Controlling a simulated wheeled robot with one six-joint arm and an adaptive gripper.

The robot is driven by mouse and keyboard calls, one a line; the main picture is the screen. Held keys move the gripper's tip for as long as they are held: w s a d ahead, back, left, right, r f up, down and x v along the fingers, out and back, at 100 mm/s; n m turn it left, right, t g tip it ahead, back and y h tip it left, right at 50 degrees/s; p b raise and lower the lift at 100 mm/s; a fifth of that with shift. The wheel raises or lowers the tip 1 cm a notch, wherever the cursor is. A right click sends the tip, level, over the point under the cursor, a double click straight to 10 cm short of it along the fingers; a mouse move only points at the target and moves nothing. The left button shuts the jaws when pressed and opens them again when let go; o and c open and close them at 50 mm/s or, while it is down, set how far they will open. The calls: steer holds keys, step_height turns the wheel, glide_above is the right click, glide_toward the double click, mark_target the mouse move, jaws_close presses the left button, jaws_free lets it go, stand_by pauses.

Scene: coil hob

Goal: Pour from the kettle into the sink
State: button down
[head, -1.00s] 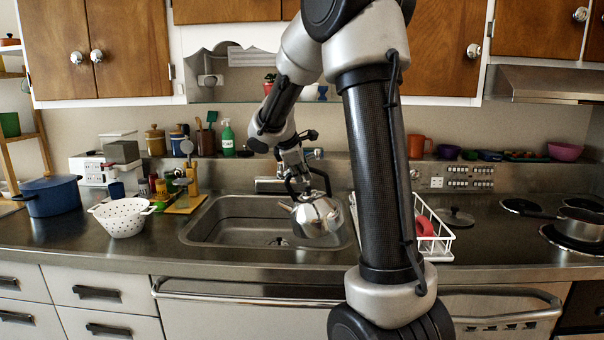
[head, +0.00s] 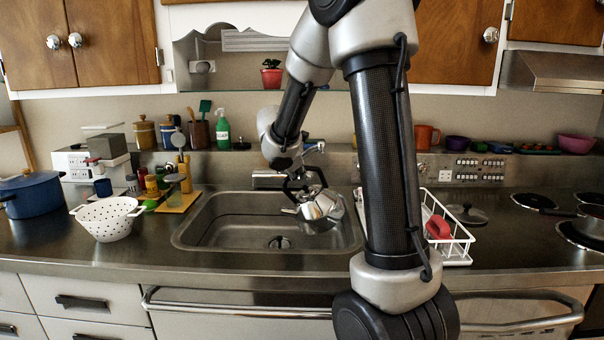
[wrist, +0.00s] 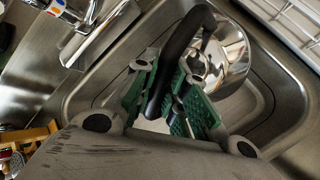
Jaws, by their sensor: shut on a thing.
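The shiny metal kettle (head: 324,207) hangs over the right part of the steel sink (head: 215,238). It is tilted, with its spout toward the left in the head view. My gripper (head: 303,182) is shut on the kettle's dark handle. In the wrist view my gripper (wrist: 168,100) has its green-padded fingers on either side of the black handle, and the kettle's round body (wrist: 226,55) shows beyond it, above the sink (wrist: 262,128). I cannot see any liquid leaving the spout. The sink's drain shows in the head view.
A white colander (head: 106,219) and a blue pot (head: 38,195) stand left of the sink. A white dish rack (head: 458,246) with a red item is close on the right. The faucet (head: 268,180) is behind the sink. The sink's left half is clear.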

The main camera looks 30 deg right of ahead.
steer(key=shift+w+a+f+n+h, duration=0.1)
steer(key=shift+w+a+n+h, duration=0.1)
steer(key=shift+a+h, duration=0.45)
steer(key=shift+w+a+f+n+h, duration=0.1)
steer(key=shift+w+a+n+h, duration=0.1)
steer(key=shift+a, duration=0.75)
steer(key=shift+w+a+f+n+h, duration=0.1)
steer(key=shift+w+a+h, duration=0.1)
steer(key=shift+a+h, duration=0.45)
steer(key=shift+a, duration=0.15)
steer(key=shift+w+a+r+n+h, duration=0.15)
steer(key=shift+a+h, duration=0.1)
steer(key=shift+a, duration=0.15)
steer(key=shift+w+a+n+h, duration=0.15)
steer(key=shift+a+h, duration=0.1)
steer(key=shift+a, duration=0.15)
steer(key=shift+s, duration=0.1)
steer(key=shift+w+a+h, duration=0.2)
steer(key=shift+a+h, duration=0.4)
steer(key=shift+a, duration=0.25)
steer(key=shift+a+n, duration=0.1)
steer(key=shift+n, duration=0.2)
